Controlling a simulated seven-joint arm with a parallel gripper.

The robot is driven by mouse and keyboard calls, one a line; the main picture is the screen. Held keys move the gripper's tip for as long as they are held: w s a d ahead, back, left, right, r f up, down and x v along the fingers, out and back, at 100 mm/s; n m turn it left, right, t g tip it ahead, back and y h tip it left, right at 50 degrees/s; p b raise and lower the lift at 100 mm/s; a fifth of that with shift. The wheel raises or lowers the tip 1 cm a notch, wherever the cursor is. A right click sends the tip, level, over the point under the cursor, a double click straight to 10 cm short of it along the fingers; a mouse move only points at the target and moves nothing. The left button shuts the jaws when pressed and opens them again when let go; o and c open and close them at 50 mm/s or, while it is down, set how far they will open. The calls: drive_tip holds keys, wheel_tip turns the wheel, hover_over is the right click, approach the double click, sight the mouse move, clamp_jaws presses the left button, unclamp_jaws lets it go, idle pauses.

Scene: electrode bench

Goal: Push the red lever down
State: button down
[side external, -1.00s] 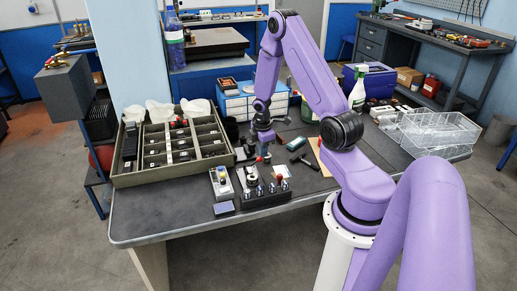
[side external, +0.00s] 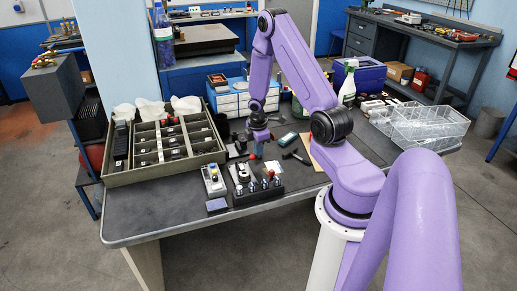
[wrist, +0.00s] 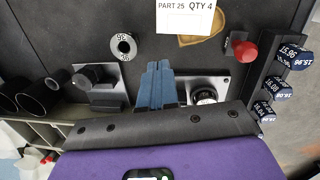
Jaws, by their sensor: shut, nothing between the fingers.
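The red lever shows in the wrist view as a red rounded knob (wrist: 243,50) on a short dark stem, right of my fingers. In the side view, a small red spot by the post rack may be the same lever, but it is too small to be sure. My gripper (wrist: 155,85) has its two blue fingers together, with nothing between them. In the side view my gripper (side external: 258,153) points down over the bench, behind the rack. The fingers are apart from the red knob in the wrist view.
A black rack (side external: 258,193) holds several posts; their labelled blue tops (wrist: 296,58) stand right of the knob. A dial plate (wrist: 206,92) lies beside my fingers.

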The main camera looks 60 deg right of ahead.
drive_tip(key=s+d+r, duration=0.3)
drive_tip(key=s+r, duration=0.2)
drive_tip(key=r, duration=0.6)
drive_tip(key=shift+s+r, duration=0.25)
drive_tip(key=shift+s, duration=0.05)
drive_tip(key=shift+d, duration=0.1)
